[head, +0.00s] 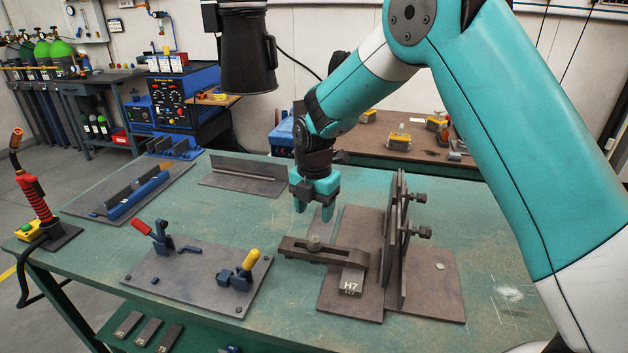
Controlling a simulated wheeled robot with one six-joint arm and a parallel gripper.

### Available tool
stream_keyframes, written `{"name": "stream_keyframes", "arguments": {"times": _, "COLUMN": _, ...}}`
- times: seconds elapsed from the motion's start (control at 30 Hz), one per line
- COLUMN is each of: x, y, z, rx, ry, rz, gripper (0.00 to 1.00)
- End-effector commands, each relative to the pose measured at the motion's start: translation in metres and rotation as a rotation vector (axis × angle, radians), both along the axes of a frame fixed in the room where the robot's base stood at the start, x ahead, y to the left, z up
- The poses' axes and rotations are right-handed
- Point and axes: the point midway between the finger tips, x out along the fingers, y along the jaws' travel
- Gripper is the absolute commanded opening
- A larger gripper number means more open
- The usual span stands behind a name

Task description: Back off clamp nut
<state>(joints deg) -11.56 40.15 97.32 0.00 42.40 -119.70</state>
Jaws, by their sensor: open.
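The clamp nut (314,242) sits on top of a dark flat clamp bar (290,248), toward its middle. The bar's right end lies over a grey block marked H7 (351,284), on a brown steel base plate (343,303). My gripper (313,210) points down above the nut, its two teal fingers spread and empty. A gap shows between the fingertips and the nut. The nut's far side and the stud's thread cannot be made out.
An upright plate fixture (396,240) with side screws stands close right of my gripper. A plate with red and yellow toggle clamps (200,278) lies at left. An angle piece (245,174) lies behind. A black extraction hood (247,50) hangs above. A welding torch (33,193) stands far left.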

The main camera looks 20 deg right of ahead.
Motion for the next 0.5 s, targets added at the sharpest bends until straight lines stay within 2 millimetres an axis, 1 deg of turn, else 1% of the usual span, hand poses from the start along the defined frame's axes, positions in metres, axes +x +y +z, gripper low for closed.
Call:
{"name": "stream_keyframes", "arguments": {"times": 0.03, "x": 0.001, "y": 0.0, "z": 0.014, "rx": 0.001, "ry": -0.006, "rz": 0.0, "gripper": 0.58}}
{"name": "stream_keyframes", "arguments": {"times": 0.2, "x": 0.001, "y": 0.0, "z": 0.052, "rx": 0.001, "ry": -0.004, "rz": 0.0, "gripper": 0.58}}
{"name": "stream_keyframes", "arguments": {"times": 0.33, "x": 0.001, "y": 0.0, "z": 0.072, "rx": 0.0, "ry": -0.004, "rz": 0.0, "gripper": 0.58}}
{"name": "stream_keyframes", "arguments": {"times": 0.5, "x": 0.0, "y": 0.0, "z": 0.084, "rx": 0.0, "ry": 0.0, "rz": 0.0, "gripper": 0.58}}
